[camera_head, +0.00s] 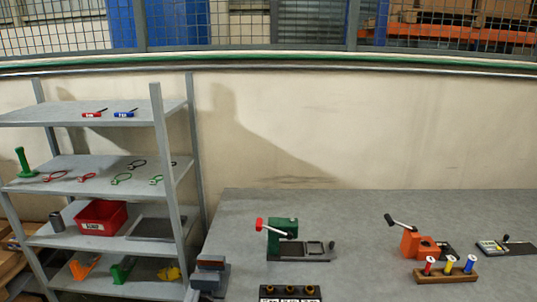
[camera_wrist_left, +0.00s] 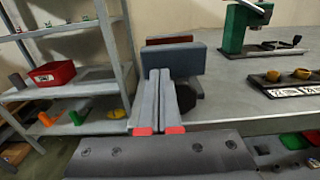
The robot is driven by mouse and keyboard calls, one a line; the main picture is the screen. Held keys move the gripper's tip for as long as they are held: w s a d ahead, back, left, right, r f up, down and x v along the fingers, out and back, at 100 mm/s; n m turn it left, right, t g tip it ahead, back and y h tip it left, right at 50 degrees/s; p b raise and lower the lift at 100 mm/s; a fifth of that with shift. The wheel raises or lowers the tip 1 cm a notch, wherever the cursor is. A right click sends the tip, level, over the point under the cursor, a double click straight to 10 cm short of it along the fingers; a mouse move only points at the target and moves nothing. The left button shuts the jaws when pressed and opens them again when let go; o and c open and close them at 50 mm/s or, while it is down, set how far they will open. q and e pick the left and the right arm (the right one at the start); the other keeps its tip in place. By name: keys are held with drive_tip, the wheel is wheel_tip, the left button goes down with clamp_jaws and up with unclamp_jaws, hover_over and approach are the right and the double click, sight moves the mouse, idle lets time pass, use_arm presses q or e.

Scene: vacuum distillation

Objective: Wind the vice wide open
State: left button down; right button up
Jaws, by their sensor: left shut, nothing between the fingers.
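The vice (camera_head: 210,276) sits at the front-left corner of the bench, with its blue-grey blocks at the edge. In the left wrist view its near blue-grey jaw (camera_wrist_left: 190,56) stands in front of a reddish-brown part (camera_wrist_left: 172,40). How far the jaws are apart is hard to tell. A dark rounded part (camera_wrist_left: 190,98) shows below the near jaw, partly hidden by my fingers. My left gripper (camera_wrist_left: 161,74) is shut and empty, its fingers pointing at the near jaw. I cannot tell whether they touch it. The vice's handle is not clear. My right gripper is not in view.
On the bench (camera_head: 350,212) stand a green press (camera_head: 283,232), a block with dark-gold pieces (camera_head: 290,292), an orange device (camera_head: 416,243) and a wooden spool rack (camera_head: 447,275). A grey shelf unit (camera_head: 170,190) with a red bin (camera_head: 100,215) stands left of the bench.

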use_arm(q)
drive_tip(key=s+p, duration=0.1)
drive_tip(key=s, duration=0.5)
drive_tip(key=shift+r, duration=0.1)
drive_tip(key=w+n, duration=0.2)
drive_tip(key=n, duration=0.2)
drive_tip(key=w+n, duration=0.2)
drive_tip(key=n, duration=0.2)
drive_tip(key=w+n+p, duration=0.1)
drive_tip(key=w+n, duration=0.1)
drive_tip(key=n, duration=0.2)
drive_tip(key=shift+a+f, duration=0.15)
drive_tip(key=shift+f, duration=0.25)
